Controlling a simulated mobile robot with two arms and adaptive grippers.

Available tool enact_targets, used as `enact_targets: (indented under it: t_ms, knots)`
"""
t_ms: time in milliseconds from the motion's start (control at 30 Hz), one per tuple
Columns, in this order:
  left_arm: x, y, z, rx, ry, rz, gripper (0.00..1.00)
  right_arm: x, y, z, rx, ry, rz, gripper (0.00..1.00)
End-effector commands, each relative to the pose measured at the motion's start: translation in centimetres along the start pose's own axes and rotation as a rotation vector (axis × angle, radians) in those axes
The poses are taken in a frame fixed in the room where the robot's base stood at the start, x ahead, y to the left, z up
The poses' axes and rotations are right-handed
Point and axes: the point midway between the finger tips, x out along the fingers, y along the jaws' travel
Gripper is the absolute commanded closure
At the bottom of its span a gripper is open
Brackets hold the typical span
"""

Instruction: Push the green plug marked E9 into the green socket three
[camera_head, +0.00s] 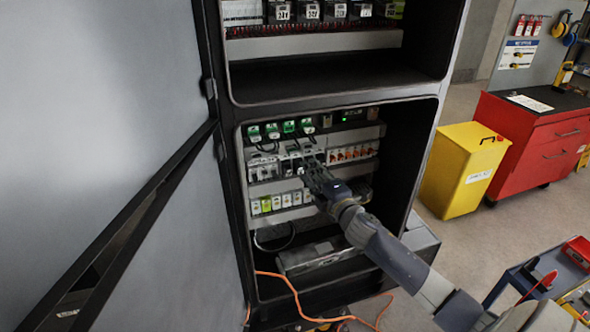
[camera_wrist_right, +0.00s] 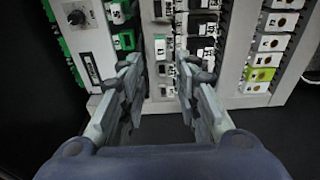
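Several green plugs or connectors (camera_head: 289,127) stand in a row along the upper left of the cabinet's lower bay, with dark cables hanging below some of them. Green blocks with white labels (camera_wrist_right: 124,41) also show in the wrist view, left of the fingers. I cannot read E9 or tell which socket is number three. My right gripper (camera_head: 317,178) reaches into the bay, below and right of the green row, in front of the module rows. In the wrist view its two fingers (camera_wrist_right: 160,85) are apart with nothing visible between them. My left gripper is not in view.
The open cabinet door (camera_head: 110,130) fills the left. White modules (camera_head: 263,168), orange-marked modules (camera_head: 350,153) and a yellow-green terminal row (camera_head: 278,202) surround the gripper. An orange cable (camera_head: 300,303) hangs at the bottom. A yellow bin (camera_head: 463,170) and red cabinet (camera_head: 530,140) stand right.

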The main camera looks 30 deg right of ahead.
Motion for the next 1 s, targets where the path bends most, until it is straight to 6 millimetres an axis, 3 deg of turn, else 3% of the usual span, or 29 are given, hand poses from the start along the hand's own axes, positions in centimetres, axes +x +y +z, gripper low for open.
enact_targets:
  t_ms: [167,800,1000]
  knots:
    - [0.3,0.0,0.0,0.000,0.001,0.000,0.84,1.1,0.0,0.0,-0.002,0.000,0.002,0.70]
    - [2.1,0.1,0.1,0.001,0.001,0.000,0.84,8.4,-0.1,0.0,0.001,0.000,0.001,0.70]
    - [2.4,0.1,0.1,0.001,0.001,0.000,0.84,9.6,-0.1,0.0,0.000,0.000,0.000,0.70]
